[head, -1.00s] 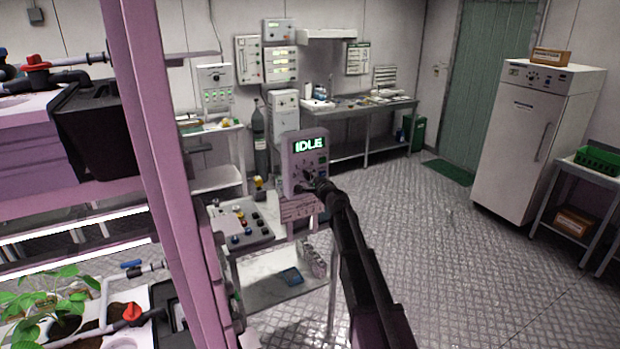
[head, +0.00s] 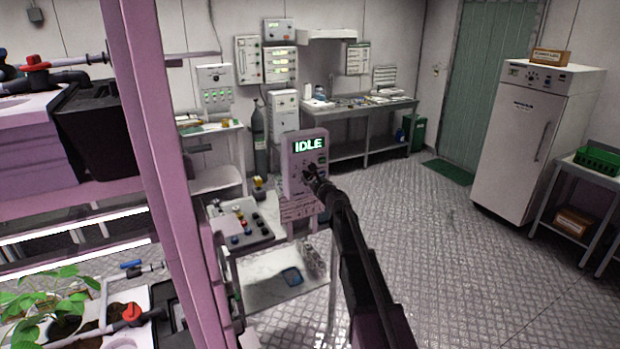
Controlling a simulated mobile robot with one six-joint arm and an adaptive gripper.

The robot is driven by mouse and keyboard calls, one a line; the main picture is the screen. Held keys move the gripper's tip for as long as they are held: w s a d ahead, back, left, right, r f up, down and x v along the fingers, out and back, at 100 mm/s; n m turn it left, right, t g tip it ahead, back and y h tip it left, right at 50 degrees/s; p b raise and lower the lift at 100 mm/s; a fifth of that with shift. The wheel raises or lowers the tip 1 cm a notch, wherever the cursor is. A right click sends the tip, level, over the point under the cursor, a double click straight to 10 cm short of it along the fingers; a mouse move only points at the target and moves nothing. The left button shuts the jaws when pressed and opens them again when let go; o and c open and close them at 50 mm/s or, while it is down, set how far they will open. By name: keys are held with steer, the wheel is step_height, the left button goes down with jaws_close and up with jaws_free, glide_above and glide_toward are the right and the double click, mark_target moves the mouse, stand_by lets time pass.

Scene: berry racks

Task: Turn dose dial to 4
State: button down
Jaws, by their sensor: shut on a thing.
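The dosing unit (head: 291,150) is a pale upright box with a green lit display (head: 308,145) that reads IDLE. It stands at the middle of the head view, behind the end of my arm. The dose dial is on its front panel, mostly hidden by my gripper, so its setting cannot be read. My gripper (head: 309,172) is at the front of the panel, shut on the dial. The dark arm reaches up to it from the lower right.
A sloped button panel (head: 238,224) sits left of the unit. A pink rack post (head: 165,160) and plant shelves fill the left side. A white cabinet (head: 519,140) and a side table with a green crate (head: 598,159) stand at right. The floor between is clear.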

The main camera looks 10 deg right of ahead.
steer(key=m, duration=0.5)
steer(key=shift+w+m, duration=0.1)
steer(key=shift+m, duration=2.4)
steer(key=shift+c, duration=1.6)
jaws_free()
steer(key=v, duration=1.2)
